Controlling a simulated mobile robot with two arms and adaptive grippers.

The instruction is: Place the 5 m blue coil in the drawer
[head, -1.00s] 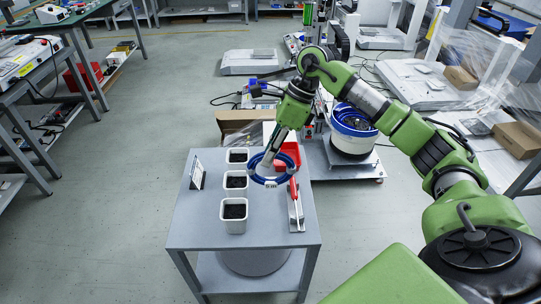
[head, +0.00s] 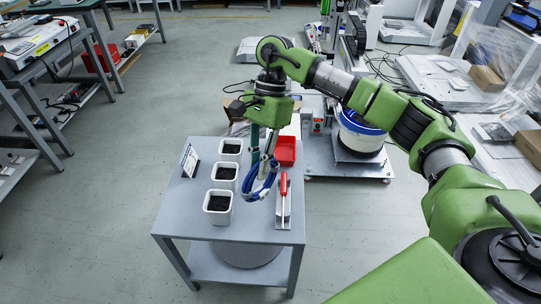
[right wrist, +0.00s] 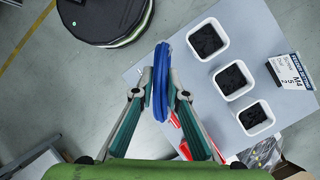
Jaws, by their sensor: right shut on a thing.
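The blue coil (head: 262,186) hangs in my right gripper (head: 268,162) above the small grey table. In the right wrist view the coil (right wrist: 160,82) appears edge-on as a narrow blue loop between the two fingertips (right wrist: 161,98). The fingers are shut on it. The coil is clear of the white bins to its left and of the red-handled tool to its right. I cannot make out a drawer in these views. My left gripper is not in view.
The grey table (head: 180,222) carries several white bins (head: 218,207) with dark contents, a small sign (head: 189,161), a red tray (head: 286,150) and a red-handled tool (head: 284,185). A white-and-blue drum (head: 360,135) stands behind right. The floor at left is open.

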